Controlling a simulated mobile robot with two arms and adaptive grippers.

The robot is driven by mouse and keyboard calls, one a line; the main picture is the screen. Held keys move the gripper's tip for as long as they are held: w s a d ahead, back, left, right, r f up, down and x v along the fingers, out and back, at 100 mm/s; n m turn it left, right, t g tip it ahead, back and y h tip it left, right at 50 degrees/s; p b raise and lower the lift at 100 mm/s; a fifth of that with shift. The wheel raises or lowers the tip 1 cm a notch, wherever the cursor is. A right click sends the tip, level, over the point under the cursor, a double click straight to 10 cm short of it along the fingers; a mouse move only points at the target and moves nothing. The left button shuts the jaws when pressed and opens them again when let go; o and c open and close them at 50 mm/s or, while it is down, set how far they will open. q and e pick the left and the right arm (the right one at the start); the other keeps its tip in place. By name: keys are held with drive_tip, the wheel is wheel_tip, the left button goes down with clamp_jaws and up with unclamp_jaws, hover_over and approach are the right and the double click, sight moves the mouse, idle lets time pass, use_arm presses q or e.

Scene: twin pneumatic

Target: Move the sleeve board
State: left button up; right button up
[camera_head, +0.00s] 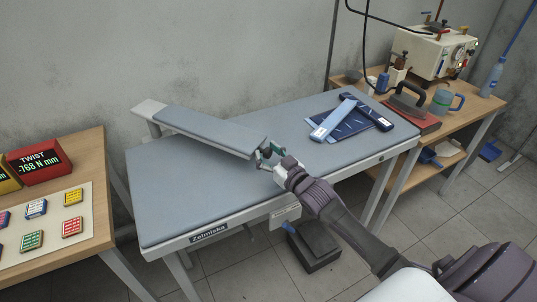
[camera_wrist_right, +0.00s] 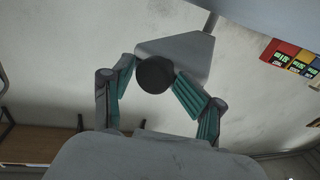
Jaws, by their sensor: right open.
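The sleeve board (camera_head: 210,130) is a long, narrow grey padded board. It stands raised above the left part of the grey-blue ironing table (camera_head: 190,195), with a pale support at its far left end. My right gripper (camera_head: 266,153) is at the board's near right end, open. In the right wrist view its two teal-padded fingers (camera_wrist_right: 156,90) are spread on either side of a grey tapering piece with a dark round part, which appears to be the sleeve board (camera_wrist_right: 182,50). I cannot tell whether the fingers touch it. My left gripper is not in view.
Blue fabric pieces (camera_head: 345,118) lie on the table's right part. A side table at right holds an iron (camera_head: 408,100), a mug (camera_head: 445,102) and a steam unit (camera_head: 433,53). At left, a wooden table (camera_head: 92,165) carries displays. A dark pedal (camera_head: 313,245) sits on the floor.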

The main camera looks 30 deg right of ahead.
drive_tip(key=s+d, duration=0.1)
drive_tip(key=s, duration=1)
drive_tip(key=shift+s+d, duration=0.25)
drive_tip(key=shift+s, duration=0.15)
drive_tip(key=shift+c, duration=0.3)
